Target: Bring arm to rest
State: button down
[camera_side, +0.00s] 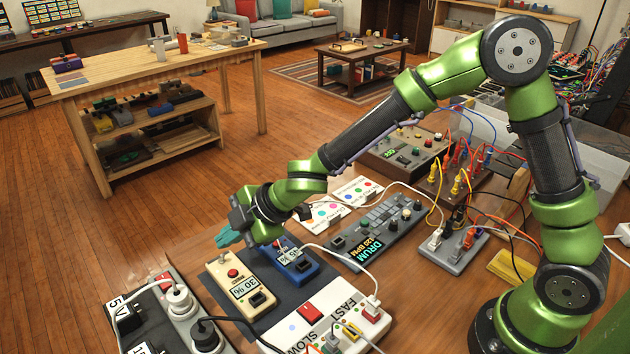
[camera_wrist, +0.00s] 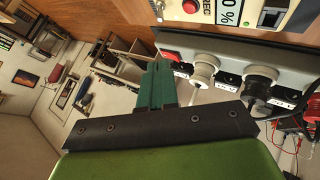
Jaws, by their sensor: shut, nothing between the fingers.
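My gripper (camera_side: 228,237) is at the end of my green and dark grey arm, in the left middle of the side view. It is above the front edge of the work table, near the cream box (camera_side: 241,285) and the blue box (camera_side: 290,262). Its teal fingers are closed together and hold nothing. In the wrist view my gripper (camera_wrist: 157,72) shows as teal fingers pressed together, pointing up past a power strip (camera_wrist: 222,65). I cannot tell the exact gap between the fingers and the boxes below.
A switch box marked FAST and SLOW (camera_side: 310,312), a DRUM box (camera_side: 375,232) and a power strip (camera_side: 182,312) with plugs crowd the table. Cables (camera_side: 490,205) run among boxes at the right. Open floor (camera_side: 150,225) lies left of the table.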

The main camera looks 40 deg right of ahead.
jog(key=shift+d, duration=0.1)
jog(key=s+d+r+m+g+h, duration=0.1)
jog(key=s+d+r+m+h, duration=0.2)
jog(key=d+m, duration=0.4)
jog(key=s+d+r+m+h, duration=0.1)
jog(key=s+d+m+h, duration=0.3)
jog(key=d, duration=0.5)
jog(key=s+d+r+m+y, duration=0.1)
jog(key=s+d+r+m, duration=0.1)
jog(key=s, duration=0.3)
jog(key=s+d+r+m+y, duration=0.1)
jog(key=s+d+r+m, duration=0.1)
jog(key=s+r+m, duration=0.2)
jog(key=s+d+r+m+t+y, duration=0.1)
jog(key=s+d+r+m, duration=0.2)
jog(key=s, duration=0.3)
jog(key=shift+s+r+m, duration=0.25)
jog(key=shift+r+m, duration=0.3)
jog(key=shift+m, duration=0.15)
